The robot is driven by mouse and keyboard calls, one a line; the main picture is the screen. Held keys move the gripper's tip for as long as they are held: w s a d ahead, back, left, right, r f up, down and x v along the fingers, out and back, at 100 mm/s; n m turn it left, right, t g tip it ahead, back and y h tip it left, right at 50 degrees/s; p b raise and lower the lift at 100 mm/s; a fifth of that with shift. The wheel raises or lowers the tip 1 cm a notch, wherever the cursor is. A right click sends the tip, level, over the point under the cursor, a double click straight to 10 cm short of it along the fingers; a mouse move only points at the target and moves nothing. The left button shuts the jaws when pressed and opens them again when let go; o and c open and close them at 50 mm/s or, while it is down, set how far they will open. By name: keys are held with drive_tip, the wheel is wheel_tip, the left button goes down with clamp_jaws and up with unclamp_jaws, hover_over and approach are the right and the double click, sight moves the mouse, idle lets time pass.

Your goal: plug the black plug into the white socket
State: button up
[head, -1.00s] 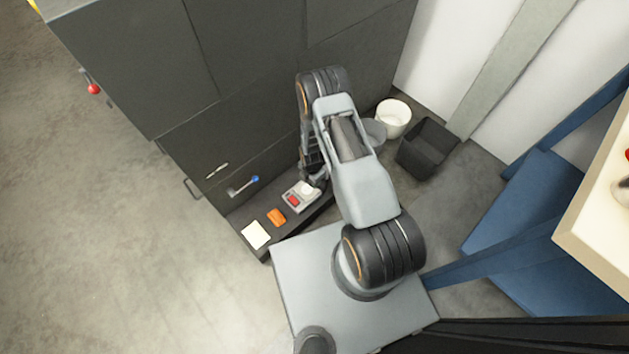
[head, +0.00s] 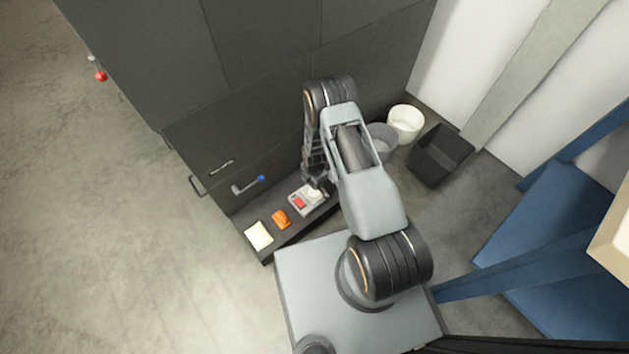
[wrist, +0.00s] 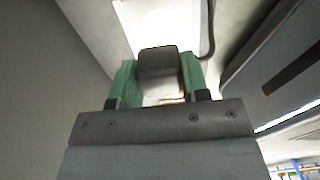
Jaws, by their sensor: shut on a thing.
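My gripper (wrist: 157,82) has green fingers and is shut on the black plug (wrist: 158,65), a dark rounded block seen from behind in the wrist view. A bright white surface (wrist: 178,25), likely the white socket, lies just beyond the plug; the plug covers part of it. In the head view the white socket (head: 313,193) is on a grey unit with a red switch (head: 299,203), on the dark ledge. My gripper (head: 316,181) is at this unit's far side, close to the socket. The plug's front is hidden, so I cannot tell whether it touches the socket.
An orange block (head: 281,219) and a cream pad (head: 259,236) lie on the ledge (head: 268,255). The dark cabinet front with a blue-tipped lever (head: 249,184) rises behind. White (head: 405,123), grey (head: 382,139) and black (head: 440,156) bins stand right. A dark cord (wrist: 209,35) hangs near the gripper.

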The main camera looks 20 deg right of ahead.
sight(314, 192)
drive_tip(key=shift+f, duration=0.15)
drive_tip(key=shift+f+b, duration=2.15)
drive_tip(key=shift+f, duration=0.15)
drive_tip(key=shift+f+b, duration=0.6)
drive_tip(key=o, duration=0.4)
drive_tip(key=o, duration=1.3)
drive_tip(key=shift+r, duration=0.15)
drive_tip(key=shift+r+p, duration=2.5)
drive_tip(key=shift+r, duration=0.9)
